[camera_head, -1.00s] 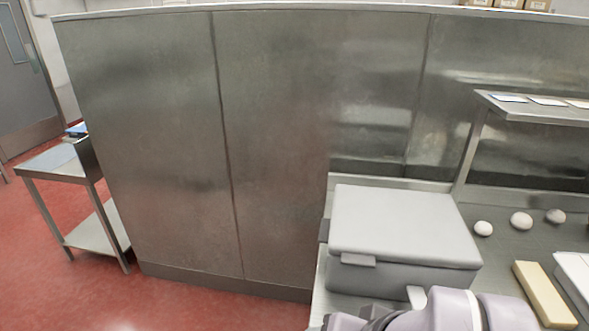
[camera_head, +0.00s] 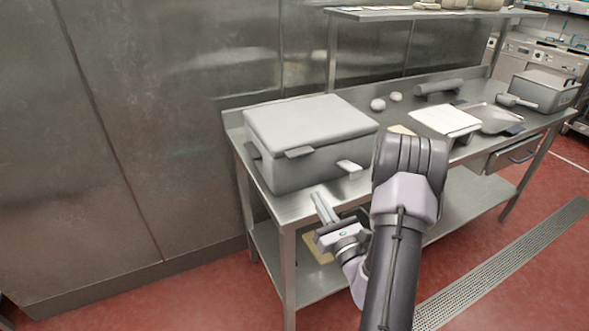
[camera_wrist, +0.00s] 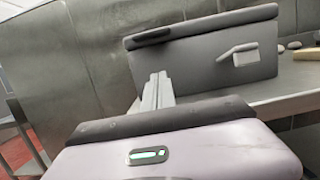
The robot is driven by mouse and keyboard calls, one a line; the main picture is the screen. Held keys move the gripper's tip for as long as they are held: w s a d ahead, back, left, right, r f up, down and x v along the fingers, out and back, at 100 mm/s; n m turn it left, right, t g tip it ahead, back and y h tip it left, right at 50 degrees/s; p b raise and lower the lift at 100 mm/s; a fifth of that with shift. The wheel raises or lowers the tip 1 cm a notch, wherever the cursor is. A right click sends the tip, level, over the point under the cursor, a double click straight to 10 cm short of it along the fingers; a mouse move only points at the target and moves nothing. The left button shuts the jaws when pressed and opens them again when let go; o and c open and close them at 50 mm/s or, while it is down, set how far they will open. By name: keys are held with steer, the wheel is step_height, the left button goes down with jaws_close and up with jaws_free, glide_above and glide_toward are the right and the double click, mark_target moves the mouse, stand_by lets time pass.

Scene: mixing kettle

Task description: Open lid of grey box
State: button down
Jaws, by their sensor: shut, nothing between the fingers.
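The grey box (camera_head: 310,167) stands at the left end of the steel table, its pale lid (camera_head: 305,121) closed. A dark lid tab (camera_head: 299,152) and a light handle (camera_head: 348,166) stick out from its front. In the wrist view the box (camera_wrist: 205,60) is ahead, with the tab (camera_wrist: 152,36) at the lid's front edge and the handle (camera_wrist: 238,54) on the front wall. My gripper (camera_head: 318,197) is shut and empty, in front of and below the tab, apart from the box. Its closed fingers (camera_wrist: 158,80) point toward the box in the wrist view.
The steel table (camera_head: 300,208) has a free strip before the box. White round pieces (camera_head: 378,104), a white board (camera_head: 441,121), a metal tray (camera_head: 495,118) and a second grey box (camera_head: 543,92) lie to the right. A steel wall (camera_head: 170,110) rises behind.

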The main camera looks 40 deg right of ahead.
steer(key=x, duration=0.7)
steer(key=shift+w+r+p, duration=0.2)
steer(key=shift+w+p, duration=0.1)
steer(key=shift+w, duration=0.1)
steer(key=r, duration=0.4)
steer(key=shift+w, duration=0.3)
steer(key=shift+r, duration=0.1)
